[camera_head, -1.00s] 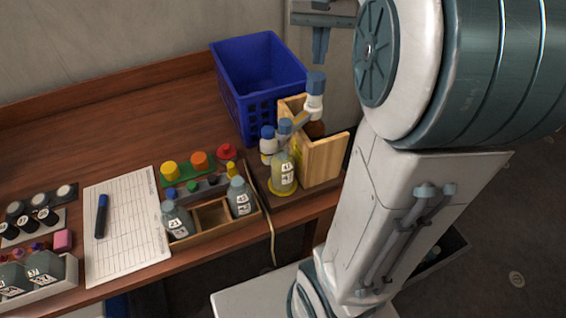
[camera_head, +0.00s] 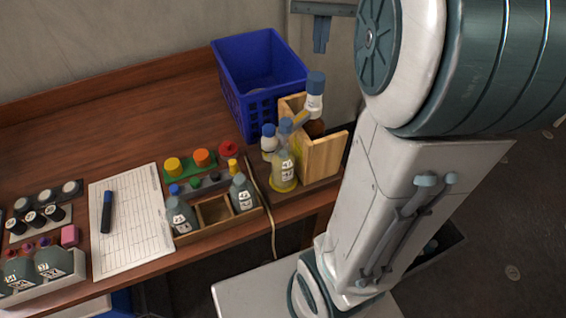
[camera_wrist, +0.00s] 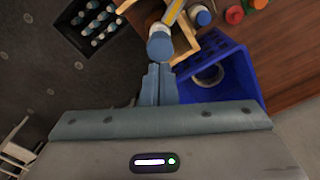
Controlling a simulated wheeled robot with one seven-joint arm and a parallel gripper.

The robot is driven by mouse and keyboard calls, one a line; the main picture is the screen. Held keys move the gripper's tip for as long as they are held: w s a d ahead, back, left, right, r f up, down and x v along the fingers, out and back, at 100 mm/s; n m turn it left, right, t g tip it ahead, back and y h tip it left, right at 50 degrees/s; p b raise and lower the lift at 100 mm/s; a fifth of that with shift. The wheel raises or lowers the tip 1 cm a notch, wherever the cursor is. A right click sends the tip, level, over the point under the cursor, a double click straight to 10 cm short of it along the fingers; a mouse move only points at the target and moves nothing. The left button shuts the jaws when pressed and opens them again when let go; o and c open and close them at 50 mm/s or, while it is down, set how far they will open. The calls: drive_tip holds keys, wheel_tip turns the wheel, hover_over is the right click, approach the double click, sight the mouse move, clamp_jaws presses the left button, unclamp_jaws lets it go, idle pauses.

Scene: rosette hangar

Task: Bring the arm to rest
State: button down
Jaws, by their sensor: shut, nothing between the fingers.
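My gripper (camera_head: 321,34) shows at the top of the head view, behind and right of the blue crate (camera_head: 232,95). Its two blue fingers are together, with nothing between them. In the wrist view the gripper (camera_wrist: 159,84) points toward a white bottle with a blue cap (camera_wrist: 160,45); I cannot tell the gap between them. The blue crate is beside the fingers there, to the right. My arm fills the right side of the head view and hides part of the floor and the table's right end.
A wooden holder (camera_head: 326,157) with bottles stands at the wooden table's (camera_head: 110,125) right end. A wooden tray (camera_head: 238,222) of bottles, a lined sheet (camera_head: 130,245) with a marker (camera_head: 107,212) and bottle racks lie left. A dark bottle crate (camera_wrist: 75,38) stands on the floor.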

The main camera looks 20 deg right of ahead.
drive_tip(key=s+a+f+n+t, duration=0.3)
drive_tip(key=s+a+f+n, duration=0.2)
drive_tip(key=s+a+f, duration=0.7)
drive_tip(key=shift+s+f+n, duration=0.4)
drive_tip(key=shift+f, duration=0.25)
